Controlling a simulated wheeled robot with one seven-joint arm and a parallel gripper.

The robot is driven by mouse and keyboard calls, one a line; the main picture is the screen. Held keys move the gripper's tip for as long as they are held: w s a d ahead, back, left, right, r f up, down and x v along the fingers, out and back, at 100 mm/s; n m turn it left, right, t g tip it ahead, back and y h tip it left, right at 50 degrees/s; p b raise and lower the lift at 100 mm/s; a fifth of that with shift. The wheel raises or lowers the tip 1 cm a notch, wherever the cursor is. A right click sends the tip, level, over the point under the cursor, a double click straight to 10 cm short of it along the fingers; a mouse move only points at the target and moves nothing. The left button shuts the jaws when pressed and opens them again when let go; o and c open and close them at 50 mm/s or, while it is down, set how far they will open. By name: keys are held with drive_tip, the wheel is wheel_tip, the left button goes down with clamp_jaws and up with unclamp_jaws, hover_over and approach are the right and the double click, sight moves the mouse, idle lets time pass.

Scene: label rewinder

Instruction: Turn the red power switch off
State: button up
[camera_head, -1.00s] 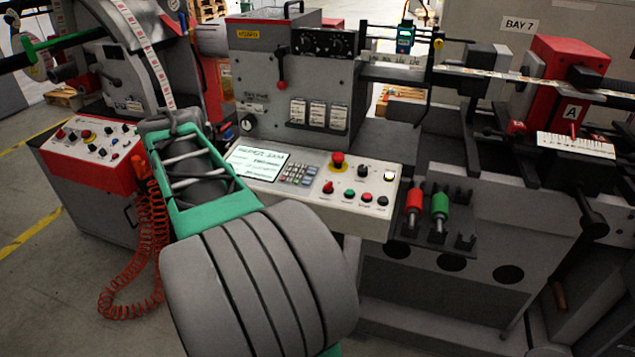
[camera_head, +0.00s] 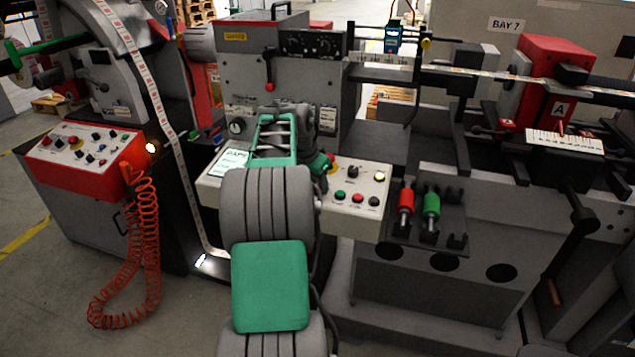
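The cream control panel (camera_head: 364,186) stands in the middle, in front of the grey machine housing. My arm crosses its left and centre parts. A red mushroom button (camera_head: 331,161) on a yellow base shows only partly beside my wrist. A red switch at the panel's lower left, seen earlier, is hidden behind my arm; I cannot tell its position. A small red button (camera_head: 357,198) shows between a green one (camera_head: 340,196) and a black one (camera_head: 374,201). My gripper is hidden behind my arm, and I cannot see whether it touches anything.
A red lever (camera_head: 269,72) is on the upright housing. Red (camera_head: 405,201) and green (camera_head: 431,205) rollers sit in a rack right of the panel. A red control box (camera_head: 85,160) with a coiled red cable (camera_head: 143,240) is at left.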

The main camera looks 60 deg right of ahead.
drive_tip(key=shift+c, duration=0.4)
clamp_jaws()
drive_tip(key=shift+n, duration=0.4)
drive_tip(key=shift+n+t+b, duration=0.3)
drive_tip(key=shift+n+b, duration=0.05)
drive_tip(key=shift+n, duration=0.55)
drive_tip(key=n, duration=0.2)
drive_tip(key=shift+n+t, duration=0.3)
drive_tip(key=shift+t, duration=0.1)
drive_tip(key=n+t, duration=0.1)
drive_tip(key=n, duration=0.4)
